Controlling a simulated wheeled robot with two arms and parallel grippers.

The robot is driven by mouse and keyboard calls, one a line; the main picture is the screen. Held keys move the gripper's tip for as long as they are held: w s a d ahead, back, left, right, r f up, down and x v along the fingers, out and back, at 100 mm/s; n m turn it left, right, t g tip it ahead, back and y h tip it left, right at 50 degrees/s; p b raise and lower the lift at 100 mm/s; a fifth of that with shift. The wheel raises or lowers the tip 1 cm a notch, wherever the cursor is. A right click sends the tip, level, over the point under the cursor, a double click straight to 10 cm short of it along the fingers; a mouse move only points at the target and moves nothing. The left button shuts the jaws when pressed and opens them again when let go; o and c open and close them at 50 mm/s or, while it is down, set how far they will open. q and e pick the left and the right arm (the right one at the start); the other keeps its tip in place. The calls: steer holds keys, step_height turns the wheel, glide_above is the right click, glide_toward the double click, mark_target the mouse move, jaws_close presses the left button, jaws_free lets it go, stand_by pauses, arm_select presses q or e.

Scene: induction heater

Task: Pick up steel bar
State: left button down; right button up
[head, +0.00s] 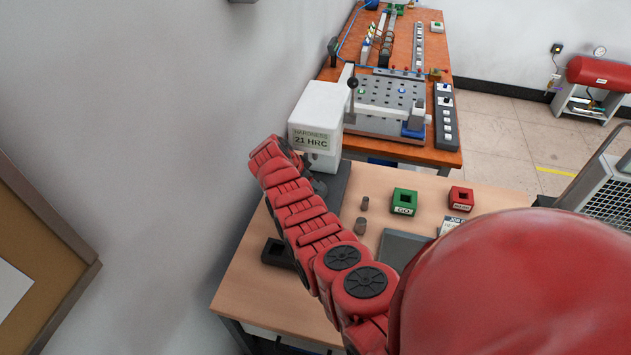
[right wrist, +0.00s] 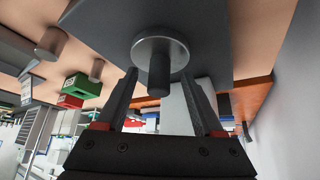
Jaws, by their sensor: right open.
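A short dark steel bar (right wrist: 159,78) stands on end on the round metal anvil (right wrist: 143,48) in the right wrist view, which is upside down. My right gripper (right wrist: 160,73) is open, with one finger on each side of the bar and visible gaps to it. In the head view my red arm reaches to the hardness tester (head: 319,118), whose display reads 21 HRC. The arm hides the bar there. My left gripper is not in view.
Two grey cylinders (head: 360,226) (head: 365,203) stand on the wooden table. A green block (head: 405,196) and a red block (head: 462,192) stand to their right. A black block (head: 276,252) lies left of my arm. The tester's head and column stand close to my gripper.

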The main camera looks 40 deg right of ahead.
steer(key=shift+d+f, duration=0.25)
steer(key=shift+f, duration=0.35)
steer(key=shift+c, duration=0.2)
jaws_close()
